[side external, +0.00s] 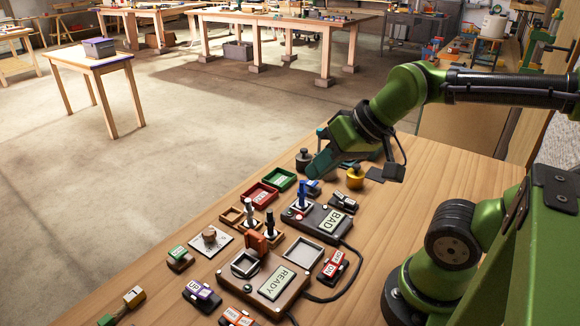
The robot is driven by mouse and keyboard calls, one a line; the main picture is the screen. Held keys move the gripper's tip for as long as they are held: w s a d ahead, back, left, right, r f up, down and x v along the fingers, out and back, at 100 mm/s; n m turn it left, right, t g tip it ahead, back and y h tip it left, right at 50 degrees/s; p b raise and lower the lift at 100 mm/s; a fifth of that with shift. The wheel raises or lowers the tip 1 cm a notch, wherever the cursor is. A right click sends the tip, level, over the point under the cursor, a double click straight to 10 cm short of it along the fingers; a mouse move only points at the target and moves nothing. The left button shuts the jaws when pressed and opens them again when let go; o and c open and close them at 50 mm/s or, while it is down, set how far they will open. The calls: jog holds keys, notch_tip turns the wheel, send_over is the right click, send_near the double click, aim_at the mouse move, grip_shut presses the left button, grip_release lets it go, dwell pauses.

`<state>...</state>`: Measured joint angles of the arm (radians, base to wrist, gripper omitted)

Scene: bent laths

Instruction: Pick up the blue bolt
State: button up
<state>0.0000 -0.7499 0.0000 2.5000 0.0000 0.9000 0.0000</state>
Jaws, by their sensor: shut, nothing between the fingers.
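The blue bolt (302,195) stands upright at the left end of the dark box labelled BAD (330,221). My gripper (313,171) has teal fingers and hangs above and slightly behind the bolt in the side view, apart from it as far as I can tell. The fingers are shut and hold nothing. A small blue-and-white labelled block (313,187) lies just behind the bolt, below the fingers.
A white bolt (249,213) and a black bolt (270,224) stand nearby. The READY box (275,283), green tray (280,179), red tray (261,194), dark weight (304,158) and yellow weight (355,178) surround the work. A cable loops right of the boxes.

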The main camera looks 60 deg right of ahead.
jog(key=o, duration=0.9)
jog(key=shift+o, duration=0.2)
jog(key=g+h, duration=0.2)
jog(key=g, duration=0.5)
send_over(302, 191)
notch_tip(302, 191, down, 3)
jog(key=shift+n, duration=0.4)
jog(key=f, duration=1.6)
jog(key=shift+w+d+f, duration=0.15)
jog(key=shift+d+f, duration=0.15)
jog(key=shift+f, duration=0.1)
